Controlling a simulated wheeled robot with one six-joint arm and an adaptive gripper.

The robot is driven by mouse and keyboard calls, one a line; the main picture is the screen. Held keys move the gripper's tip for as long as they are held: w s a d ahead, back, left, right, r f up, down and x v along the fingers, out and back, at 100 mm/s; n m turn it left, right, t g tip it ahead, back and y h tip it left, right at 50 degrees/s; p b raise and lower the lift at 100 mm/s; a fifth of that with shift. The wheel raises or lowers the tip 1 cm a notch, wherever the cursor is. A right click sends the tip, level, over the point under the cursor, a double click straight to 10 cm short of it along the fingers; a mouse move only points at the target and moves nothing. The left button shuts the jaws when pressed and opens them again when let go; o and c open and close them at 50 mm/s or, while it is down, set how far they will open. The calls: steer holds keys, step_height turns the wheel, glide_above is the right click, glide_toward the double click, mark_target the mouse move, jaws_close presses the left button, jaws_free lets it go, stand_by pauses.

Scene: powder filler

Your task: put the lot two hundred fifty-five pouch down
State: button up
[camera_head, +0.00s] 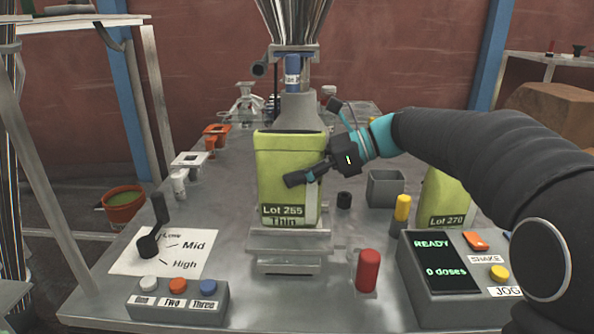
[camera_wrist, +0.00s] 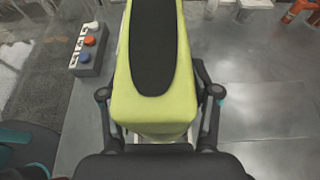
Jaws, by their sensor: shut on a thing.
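The lot 255 pouch (camera_head: 275,180) is yellow-green, upright and labelled "Lot 255" and "Thin". My gripper (camera_head: 306,178) is shut on it from the right side. In the wrist view the pouch (camera_wrist: 153,105) fills the middle, with its dark open top facing the camera and a finger of my gripper (camera_wrist: 160,94) on each side. The pouch is in front of the filler spout (camera_head: 299,108), just above or on a metal step (camera_head: 289,262). I cannot tell whether its base touches the step.
A lot 270 pouch (camera_head: 447,200) stands at the right behind the control box (camera_head: 415,290), whose screen reads "READY, 0 doses". A red cylinder (camera_head: 368,270) stands right of the step. A button box (camera_head: 178,303) and lever card (camera_head: 190,250) lie left. A grey cup (camera_head: 385,188) stands behind.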

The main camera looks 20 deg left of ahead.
steer(key=o, duration=1.1)
steer(key=shift+f, duration=0.1)
steer(key=shift+c, duration=0.2)
steer(key=shift+w+d+r, duration=0.1)
steer(key=shift+d+r, duration=0.05)
steer(key=shift+r, duration=0.05)
steer(key=p+v, duration=0.2)
steer(key=v, duration=0.9)
steer(key=shift+d, duration=0.35)
